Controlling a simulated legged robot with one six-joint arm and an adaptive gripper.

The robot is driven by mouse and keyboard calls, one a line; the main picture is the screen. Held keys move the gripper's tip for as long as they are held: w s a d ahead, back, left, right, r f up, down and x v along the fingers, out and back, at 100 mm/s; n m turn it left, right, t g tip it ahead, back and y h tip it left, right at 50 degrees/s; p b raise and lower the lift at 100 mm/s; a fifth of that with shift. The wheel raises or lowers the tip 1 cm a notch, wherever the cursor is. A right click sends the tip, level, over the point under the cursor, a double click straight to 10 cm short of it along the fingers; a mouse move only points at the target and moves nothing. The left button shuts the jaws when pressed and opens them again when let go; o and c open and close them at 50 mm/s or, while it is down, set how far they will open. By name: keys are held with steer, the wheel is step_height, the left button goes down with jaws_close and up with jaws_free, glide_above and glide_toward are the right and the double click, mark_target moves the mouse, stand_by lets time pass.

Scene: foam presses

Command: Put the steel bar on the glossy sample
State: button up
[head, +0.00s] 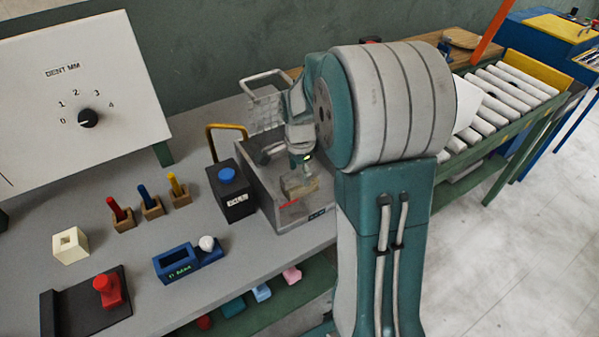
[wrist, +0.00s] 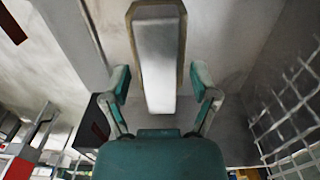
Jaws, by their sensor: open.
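In the wrist view, a pale grey bar (wrist: 158,65), which looks like the steel bar, lies lengthwise between my open fingers. A tan-edged block (wrist: 131,25) shows around its far end; I cannot tell whether they touch. My gripper (wrist: 162,82) has a finger on each side of the bar, with gaps visible. In the head view, my gripper (head: 301,162) is just above a tan block (head: 299,187) on the grey press base (head: 262,180). The steel bar is not clear in the head view. I cannot tell which piece is the glossy sample.
A wire guard (head: 264,100) stands behind the press; it shows close on the right in the wrist view (wrist: 290,110). A black box with a blue button (head: 232,195) stands left of the press. Pegs (head: 150,203) and a blue holder (head: 188,262) stand farther left.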

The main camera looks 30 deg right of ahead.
mark_target(299, 172)
step_height(299, 172, up, 12)
steer(key=s+a+r+n+t, duration=0.1)
steer(key=s+a+n+t, duration=0.1)
steer(key=s+a+n, duration=0.4)
steer(key=s+a+r+n+t, duration=0.2)
steer(key=s+a+n, duration=0.4)
steer(key=s+n, duration=0.5)
steer(key=shift+s+a+n+t, duration=0.35)
steer(key=shift+s+t, duration=0.45)
steer(key=shift+s, duration=0.3)
